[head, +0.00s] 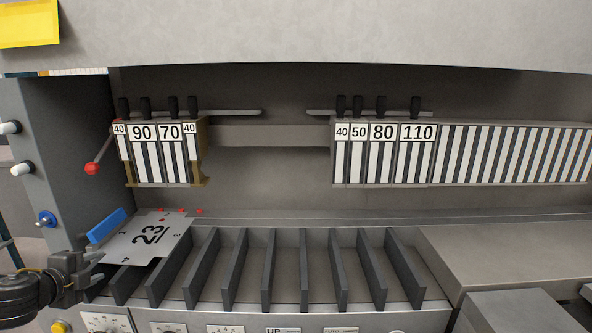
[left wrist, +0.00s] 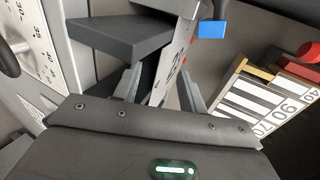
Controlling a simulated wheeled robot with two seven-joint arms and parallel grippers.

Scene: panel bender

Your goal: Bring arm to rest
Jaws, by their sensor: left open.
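My left gripper (head: 97,272) is at the lower left of the head view, beside the near left corner of a flat grey metal sheet (head: 180,242) marked 23. Its jaws are open. In the left wrist view the two fingers (left wrist: 162,90) stand apart, and part of the sheet (left wrist: 174,64) shows beyond and between them. I cannot tell whether a finger touches the sheet. The sheet lies on the dark slats at the left end of the machine bed. My right gripper is not in view.
A blue block (head: 108,226) stands at the sheet's left edge. Numbered tool segments (head: 158,160) hang above, with more (head: 382,160) to the right. A red-knobbed lever (head: 92,168) is at the left. Dark slats (head: 268,268) line the bed. The space between bed and tools is clear.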

